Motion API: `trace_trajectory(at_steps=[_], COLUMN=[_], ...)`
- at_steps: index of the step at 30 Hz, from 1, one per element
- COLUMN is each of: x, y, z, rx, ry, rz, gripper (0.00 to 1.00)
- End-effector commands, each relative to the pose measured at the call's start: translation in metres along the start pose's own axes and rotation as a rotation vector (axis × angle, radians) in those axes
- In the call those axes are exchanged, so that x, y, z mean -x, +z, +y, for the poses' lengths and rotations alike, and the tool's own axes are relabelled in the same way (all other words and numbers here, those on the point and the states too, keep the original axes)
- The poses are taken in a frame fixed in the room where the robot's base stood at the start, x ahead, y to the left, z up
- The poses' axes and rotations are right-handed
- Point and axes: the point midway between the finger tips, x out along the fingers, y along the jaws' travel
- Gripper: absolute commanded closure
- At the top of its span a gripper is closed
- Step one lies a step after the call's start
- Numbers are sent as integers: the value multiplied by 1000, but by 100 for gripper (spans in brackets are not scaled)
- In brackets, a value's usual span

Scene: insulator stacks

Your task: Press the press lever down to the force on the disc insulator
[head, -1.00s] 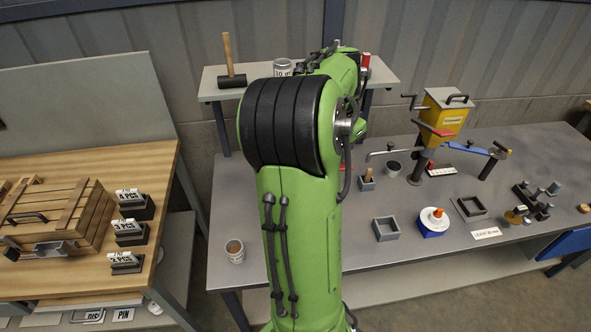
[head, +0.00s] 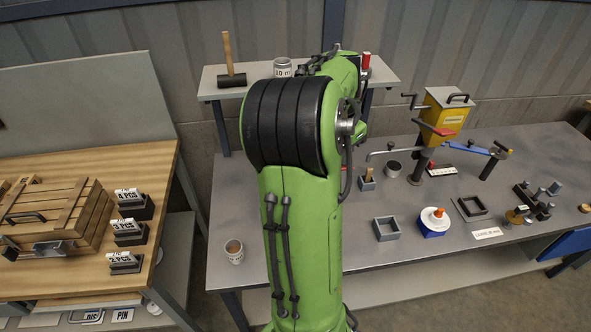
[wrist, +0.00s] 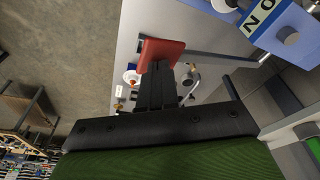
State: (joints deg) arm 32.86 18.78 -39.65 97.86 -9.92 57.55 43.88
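The disc insulator, a white disc with an orange top (head: 434,220), sits on a blue base on the grey bench; a similar small white-and-orange shape (wrist: 131,77) shows in the wrist view. My gripper's dark fingers (wrist: 157,82) lie close together in the wrist view. A red block-like piece (wrist: 162,50), perhaps the press lever's handle, spans their tips. Whether they hold it or only touch it is unclear. In the head view my green arm hides the gripper and whatever is at it, so I cannot identify the press lever there.
A yellow box with cranks (head: 446,112) and a blue arm (head: 470,148) stand at the bench's right. Square frames (head: 386,229) (head: 471,208) flank the insulator. A cup (head: 234,251) stands at the bench's left front. A shelf (head: 260,84) holds a mallet and a can.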

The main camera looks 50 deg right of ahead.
Motion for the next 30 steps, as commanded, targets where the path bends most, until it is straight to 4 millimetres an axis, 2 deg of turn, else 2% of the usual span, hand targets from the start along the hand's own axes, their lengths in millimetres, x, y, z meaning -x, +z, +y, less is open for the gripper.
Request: trace_trajectory(at_steps=[30], x=[-12], y=[3], z=[2], rx=[1], ry=[0], rz=[-1], gripper=[100])
